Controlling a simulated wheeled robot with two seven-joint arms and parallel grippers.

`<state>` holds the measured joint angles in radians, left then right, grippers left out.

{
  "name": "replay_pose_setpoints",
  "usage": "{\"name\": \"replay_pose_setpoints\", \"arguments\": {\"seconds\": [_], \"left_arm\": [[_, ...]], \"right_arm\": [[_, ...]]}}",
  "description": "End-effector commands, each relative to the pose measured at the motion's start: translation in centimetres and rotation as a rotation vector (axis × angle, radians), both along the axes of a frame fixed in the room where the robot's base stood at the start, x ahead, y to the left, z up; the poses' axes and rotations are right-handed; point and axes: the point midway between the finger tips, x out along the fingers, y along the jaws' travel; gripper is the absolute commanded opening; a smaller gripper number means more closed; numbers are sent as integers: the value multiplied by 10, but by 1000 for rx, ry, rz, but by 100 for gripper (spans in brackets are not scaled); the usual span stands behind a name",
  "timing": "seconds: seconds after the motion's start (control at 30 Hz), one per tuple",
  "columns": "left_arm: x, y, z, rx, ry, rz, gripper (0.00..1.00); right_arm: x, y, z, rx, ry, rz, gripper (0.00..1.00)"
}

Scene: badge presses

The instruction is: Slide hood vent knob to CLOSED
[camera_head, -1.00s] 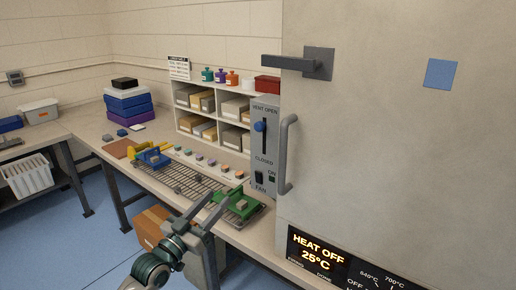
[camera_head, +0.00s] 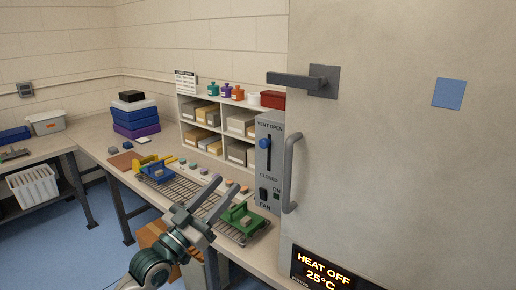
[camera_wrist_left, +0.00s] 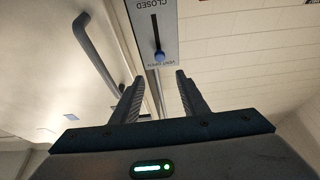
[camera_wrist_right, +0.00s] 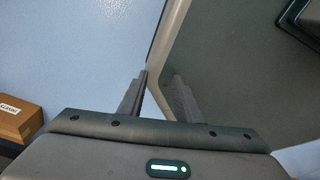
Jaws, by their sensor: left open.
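The blue vent knob (camera_head: 264,143) sits near the top of a vertical slot, just below the VENT OPEN label, on the grey vent panel (camera_head: 268,185). CLOSED is printed below the slot. My left gripper (camera_head: 226,187) is open and empty, left of and below the knob, apart from it. In the left wrist view the panel appears upside down; the knob (camera_wrist_left: 159,56) shows ahead, roughly between the open fingers (camera_wrist_left: 158,77). My right gripper (camera_wrist_right: 159,76) shows only in its wrist view, its fingers apart with nothing between them.
A vertical grey handle (camera_head: 292,172) stands just right of the panel on the large beige cabinet (camera_head: 390,190). A dark lever (camera_head: 300,80) juts out above. A green press (camera_head: 238,217) and a wire rack lie on the bench below. Shelves with boxes stand behind.

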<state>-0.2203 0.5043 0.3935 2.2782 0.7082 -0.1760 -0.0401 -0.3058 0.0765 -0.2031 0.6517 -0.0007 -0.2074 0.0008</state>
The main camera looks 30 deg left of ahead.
Motion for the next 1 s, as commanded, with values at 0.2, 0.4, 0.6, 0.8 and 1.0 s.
{"name": "replay_pose_setpoints", "arguments": {"seconds": [0.2,0.4,0.6,0.8,1.0], "left_arm": [[27,-2,15,-2,-1,0,40],[56,-4,27,-2,-1,0,40],[87,-7,40,-2,-1,-1,40],[117,-9,53,0,-1,1,40],[138,-11,59,-1,0,1,40]], "right_arm": [[-23,-11,9,-18,54,-4,31],[-19,-14,22,-20,47,-4,31],[-12,-13,35,-18,34,-3,31],[-12,-11,47,-16,32,-2,31],[-13,-6,54,-11,35,-2,31]]}}
